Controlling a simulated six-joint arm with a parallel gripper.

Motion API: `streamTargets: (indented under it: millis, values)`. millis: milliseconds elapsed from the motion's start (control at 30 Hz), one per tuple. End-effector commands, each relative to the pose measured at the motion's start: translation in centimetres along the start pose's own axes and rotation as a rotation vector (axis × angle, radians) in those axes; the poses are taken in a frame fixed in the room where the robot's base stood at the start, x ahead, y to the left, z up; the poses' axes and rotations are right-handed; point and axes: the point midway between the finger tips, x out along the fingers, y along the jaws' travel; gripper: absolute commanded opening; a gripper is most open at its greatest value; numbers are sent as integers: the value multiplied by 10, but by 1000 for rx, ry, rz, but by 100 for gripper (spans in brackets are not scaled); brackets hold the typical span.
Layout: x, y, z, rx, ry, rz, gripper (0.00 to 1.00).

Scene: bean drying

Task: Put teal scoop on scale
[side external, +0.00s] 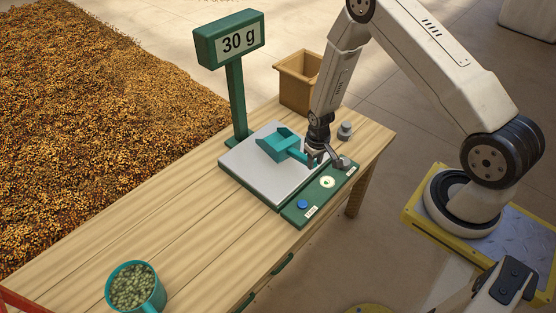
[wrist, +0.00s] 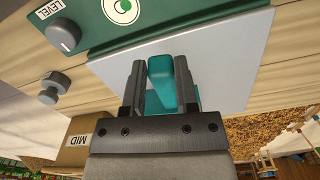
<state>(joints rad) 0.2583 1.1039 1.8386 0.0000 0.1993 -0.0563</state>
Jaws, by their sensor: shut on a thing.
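The teal scoop (side external: 277,146) is at the scale, over its pale platform (side external: 252,178). I cannot tell for sure whether it rests on the platform or hangs just above it. My gripper (side external: 316,160) is shut on the scoop's handle, at the platform's right side. In the wrist view the teal handle (wrist: 161,82) sits between the two dark fingers of my gripper (wrist: 160,88), with the platform (wrist: 222,62) behind; the scoop's bowl is mostly hidden there. The scale's green display (side external: 238,40) on its post reads 30 g.
A brown box (side external: 297,82) stands at the table's back, behind my gripper. Small grey weights (side external: 345,131) are near the scale's right end. A teal mug of green beans (side external: 135,287) stands at the near left. The wooden table (side external: 185,215) is clear between mug and scale.

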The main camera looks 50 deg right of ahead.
Motion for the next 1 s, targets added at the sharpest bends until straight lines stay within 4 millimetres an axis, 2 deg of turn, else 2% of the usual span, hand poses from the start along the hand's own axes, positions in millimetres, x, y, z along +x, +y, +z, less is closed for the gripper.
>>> streamTargets:
  millis: [600,1000]
  values:
    - [-26,0,-1,0,2,0,0]
    - [-29,0,0,0,1,0,0]
